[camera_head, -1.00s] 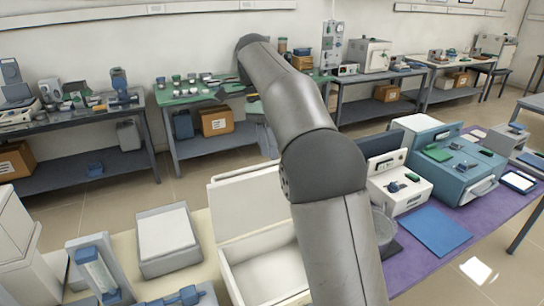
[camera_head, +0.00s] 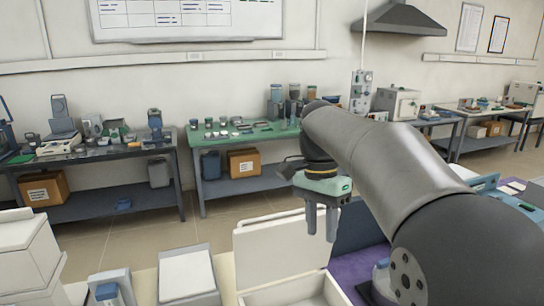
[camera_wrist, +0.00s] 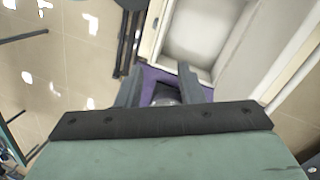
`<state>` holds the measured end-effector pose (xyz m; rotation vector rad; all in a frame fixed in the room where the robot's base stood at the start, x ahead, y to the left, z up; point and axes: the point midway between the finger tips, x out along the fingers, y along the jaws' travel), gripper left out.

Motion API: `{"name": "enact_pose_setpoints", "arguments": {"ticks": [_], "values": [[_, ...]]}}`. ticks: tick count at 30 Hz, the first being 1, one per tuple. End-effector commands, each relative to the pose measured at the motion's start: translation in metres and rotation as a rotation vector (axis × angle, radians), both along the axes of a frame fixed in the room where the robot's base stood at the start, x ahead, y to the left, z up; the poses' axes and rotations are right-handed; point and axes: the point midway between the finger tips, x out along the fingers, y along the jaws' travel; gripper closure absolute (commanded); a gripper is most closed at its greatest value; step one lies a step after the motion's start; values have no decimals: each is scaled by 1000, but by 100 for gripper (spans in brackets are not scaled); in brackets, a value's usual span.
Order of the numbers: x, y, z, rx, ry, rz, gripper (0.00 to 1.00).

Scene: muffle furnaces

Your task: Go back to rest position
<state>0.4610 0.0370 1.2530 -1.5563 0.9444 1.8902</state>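My gripper (camera_head: 321,235) hangs in the air with its fingers pointing down, in front of the green-topped bench and over the right side of the open white box. In the wrist view my gripper (camera_wrist: 160,82) has its two fingers apart. Nothing is clearly held between them. A grey round object (camera_wrist: 166,94) shows in the gap, seemingly below on the purple mat, partly hidden by the gripper body.
The open white box (camera_head: 282,252) stands below, left of my arm. A white-topped grey device (camera_head: 187,275) stands left of it. Behind are a green-topped bench (camera_head: 245,136), a dark bench with instruments (camera_head: 100,152) and a wall hood (camera_head: 400,18). Floor shows between the near table and the benches.

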Motion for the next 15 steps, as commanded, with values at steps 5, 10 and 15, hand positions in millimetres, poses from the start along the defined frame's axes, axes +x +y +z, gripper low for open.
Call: {"name": "enact_pose_setpoints", "arguments": {"ticks": [5,10,15], "values": [[-74,-21,-53,88,-101,325,66],[-142,-32,-113,114,-191,620,66],[-188,-36,-157,107,-243,814,66]]}}
